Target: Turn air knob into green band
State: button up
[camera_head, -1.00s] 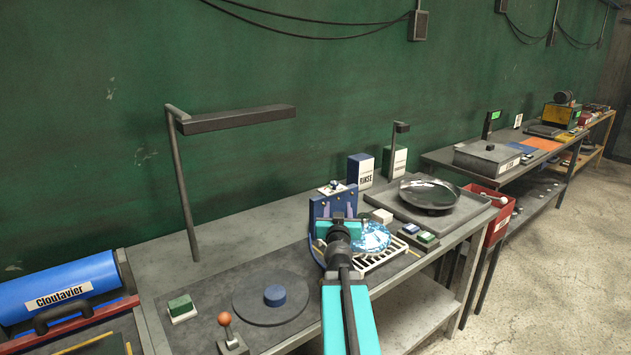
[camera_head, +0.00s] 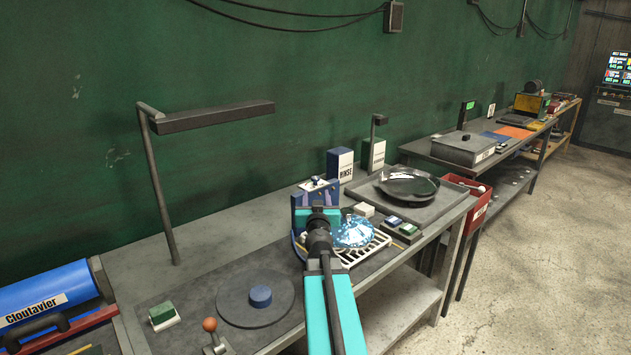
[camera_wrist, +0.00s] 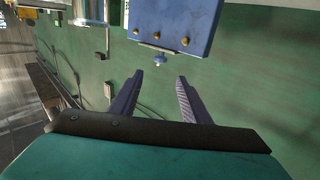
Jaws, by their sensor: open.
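A blue panel (camera_wrist: 178,22) with brass screws fills the top of the wrist view. A small pale knob (camera_wrist: 158,62) sticks out from its edge; I cannot tell for sure that it is the air knob. No green band can be made out. My gripper (camera_wrist: 160,76) is open and empty, its two purple fingers apart, with the small knob just beyond and between the tips. In the head view the blue panel (camera_head: 298,203) stands upright on the bench, and my arm's end partly hides it.
A glassy blue dish (camera_head: 354,232) on a white rack (camera_head: 372,248) lies right of my wrist. A tray (camera_head: 440,207) holds a dark dish (camera_head: 405,184). Left are a round pad (camera_head: 235,305), a lamp (camera_head: 215,117) and an orange-topped lever (camera_head: 210,325).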

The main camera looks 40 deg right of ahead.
aim_at(316, 180)
jog(key=shift+p+x, duration=0.4)
jog(key=shift+x, duration=6.05)
jog(key=c, duration=1)
jog(key=shift+s+d, duration=0.1)
jog(key=shift+d, duration=0.1)
jog(key=shift+a+f, duration=0.15)
